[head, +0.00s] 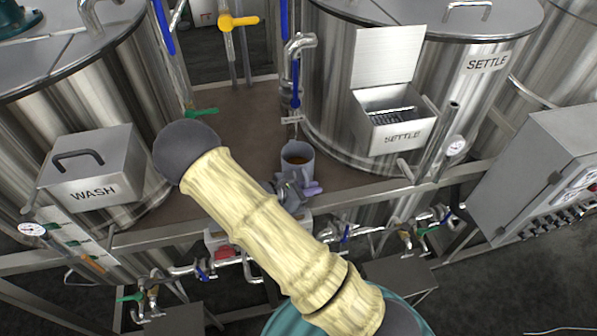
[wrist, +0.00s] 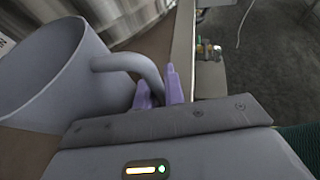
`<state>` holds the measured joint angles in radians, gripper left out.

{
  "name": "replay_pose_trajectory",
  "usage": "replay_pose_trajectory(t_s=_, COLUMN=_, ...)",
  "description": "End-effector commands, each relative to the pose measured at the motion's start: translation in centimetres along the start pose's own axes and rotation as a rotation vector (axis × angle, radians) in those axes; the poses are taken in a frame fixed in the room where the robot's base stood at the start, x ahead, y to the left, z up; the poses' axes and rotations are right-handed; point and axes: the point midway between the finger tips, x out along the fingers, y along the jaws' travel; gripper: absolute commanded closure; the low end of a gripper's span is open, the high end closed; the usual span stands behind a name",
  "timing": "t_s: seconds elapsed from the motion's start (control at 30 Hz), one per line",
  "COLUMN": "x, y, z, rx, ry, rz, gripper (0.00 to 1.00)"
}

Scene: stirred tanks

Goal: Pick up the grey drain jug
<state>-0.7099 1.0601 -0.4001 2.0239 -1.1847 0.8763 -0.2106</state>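The grey drain jug (head: 297,163) is upright at the front edge of the brown deck, below a tank's drain pipe. It holds some brown liquid. I cannot tell whether its base touches the deck. My gripper (head: 307,188), with purple fingers, is at the jug's near side. In the wrist view the jug (wrist: 58,85) fills the left, and its handle curves down between the two close-set fingers (wrist: 157,92). The fingers look shut on the handle. The lower jug is partly hidden by my gripper.
A steel tank with an open SETTLE box (head: 395,122) stands right of the jug. The WASH box (head: 95,190) is on the left tank. A drain pipe with a blue lever (head: 296,85) hangs behind the jug. A front rail (head: 350,195) and valves (head: 345,235) lie below.

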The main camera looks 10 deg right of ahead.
Motion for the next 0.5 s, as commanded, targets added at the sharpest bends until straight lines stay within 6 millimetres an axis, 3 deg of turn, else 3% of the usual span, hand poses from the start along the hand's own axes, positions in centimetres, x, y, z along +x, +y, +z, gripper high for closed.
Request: replay_pose_trajectory(t_s=0.5, x=-0.4, y=0.1, z=1.1, rx=0.004, ry=-0.002, rz=0.001, gripper=1.0)
